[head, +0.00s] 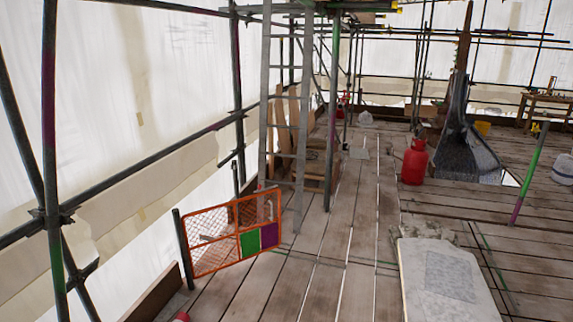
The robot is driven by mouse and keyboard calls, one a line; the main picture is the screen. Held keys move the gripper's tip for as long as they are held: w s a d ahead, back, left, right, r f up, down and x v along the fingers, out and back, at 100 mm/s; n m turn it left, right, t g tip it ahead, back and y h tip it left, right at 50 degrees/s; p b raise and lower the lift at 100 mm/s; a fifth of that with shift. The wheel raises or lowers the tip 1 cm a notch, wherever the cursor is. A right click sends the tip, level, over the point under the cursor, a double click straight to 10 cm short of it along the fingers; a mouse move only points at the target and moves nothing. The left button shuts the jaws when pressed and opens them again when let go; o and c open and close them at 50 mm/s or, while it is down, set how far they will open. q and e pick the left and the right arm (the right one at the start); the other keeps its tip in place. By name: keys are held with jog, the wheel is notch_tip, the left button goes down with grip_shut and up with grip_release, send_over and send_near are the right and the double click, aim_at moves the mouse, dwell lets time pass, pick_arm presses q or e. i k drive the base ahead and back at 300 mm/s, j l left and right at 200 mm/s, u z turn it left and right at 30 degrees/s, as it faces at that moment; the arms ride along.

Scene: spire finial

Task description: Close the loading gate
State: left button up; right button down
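The loading gate (249,243) is an orange-framed mesh panel with a green and a purple plate at its lower right. It stands upright at the lower left of the head view. Its left end meets a dark post (183,250) near the sheeted edge, and its right end reaches over the plank deck, with no post visible there. Another short dark post (236,183) stands farther back along the edge. The gate appears swung inward, at an angle to the edge line. Neither of my grippers is in view.
A metal ladder (265,120) rises just behind the gate, beside scaffold tubes. A pale slab (445,280) lies at the front right. A red gas cylinder (414,162) and a dark spire (457,140) stand farther back. Plank deck (320,270) right of the gate is clear.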

aim_at(271, 235)
jog(key=i, duration=1.7)
jog(key=i+u, duration=0.2)
jog(key=i, duration=0.3)
jog(key=i+l+u, duration=0.2)
jog(key=i, duration=0.25)
jog(key=i+l+u, duration=0.2)
jog(key=i, duration=0.3)
jog(key=i+u, duration=0.25)
jog(key=i, duration=0.35)
jog(key=i+l+u, duration=0.3)
jog(key=i, duration=0.25)
